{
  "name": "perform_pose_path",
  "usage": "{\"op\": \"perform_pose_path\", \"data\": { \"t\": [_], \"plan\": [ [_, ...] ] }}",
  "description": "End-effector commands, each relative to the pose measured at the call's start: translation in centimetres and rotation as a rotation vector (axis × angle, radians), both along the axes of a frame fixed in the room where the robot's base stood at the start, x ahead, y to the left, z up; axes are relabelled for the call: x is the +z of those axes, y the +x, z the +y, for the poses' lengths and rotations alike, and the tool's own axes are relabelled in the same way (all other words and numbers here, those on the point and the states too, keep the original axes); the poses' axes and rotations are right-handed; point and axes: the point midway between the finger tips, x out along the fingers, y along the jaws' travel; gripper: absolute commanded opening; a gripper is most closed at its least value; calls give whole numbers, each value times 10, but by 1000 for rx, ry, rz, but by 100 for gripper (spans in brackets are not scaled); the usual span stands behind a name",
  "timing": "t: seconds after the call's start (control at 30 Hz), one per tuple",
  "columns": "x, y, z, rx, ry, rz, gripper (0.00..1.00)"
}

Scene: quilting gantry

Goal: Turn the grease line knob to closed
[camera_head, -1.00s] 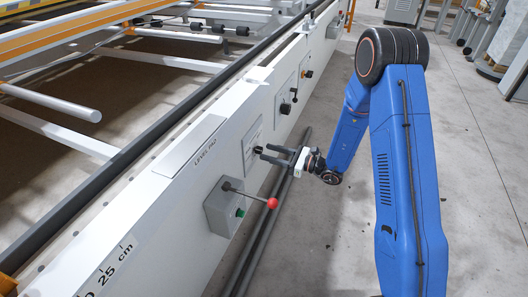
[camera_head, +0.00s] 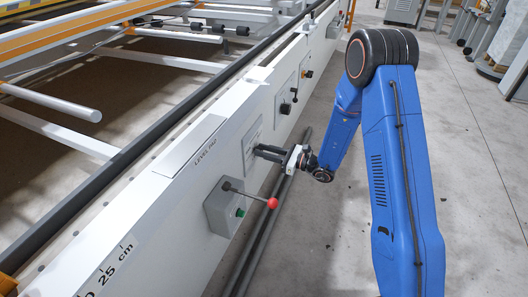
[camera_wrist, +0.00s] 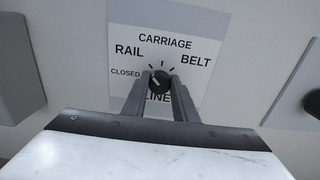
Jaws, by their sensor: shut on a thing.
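The grease line knob (camera_wrist: 159,81) is a small round black knob on a white label plate (camera_wrist: 190,22), marked CLOSED, RAIL, CARRIAGE and BELT around it. A light mark on the knob points up and left, toward the RAIL and CLOSED side; which of the two is hard to tell. My gripper (camera_wrist: 160,88) is shut on the knob, one dark finger on each side. In the head view, my gripper (camera_head: 258,152) reaches the plate on the white beam and its fingers hide the knob. Lettering below the knob is partly covered; LINE shows between the fingers.
A grey box with a red-tipped lever (camera_head: 272,203) and green button stands out from the beam, just nearer than my gripper. Another black-handled control (camera_head: 286,108) sits farther along. Dark pipes (camera_head: 262,235) run along the floor by the beam. Open floor lies right.

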Motion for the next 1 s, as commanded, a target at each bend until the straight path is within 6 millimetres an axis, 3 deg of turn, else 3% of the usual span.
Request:
{"op": "perform_pose_path", "data": {
  "t": [0.27,1.0],
  "plan": [
    [0,-1,0,0,-30,-82,3],
    [-1,-3,0,0,-224,-617,3]
  ]
}}
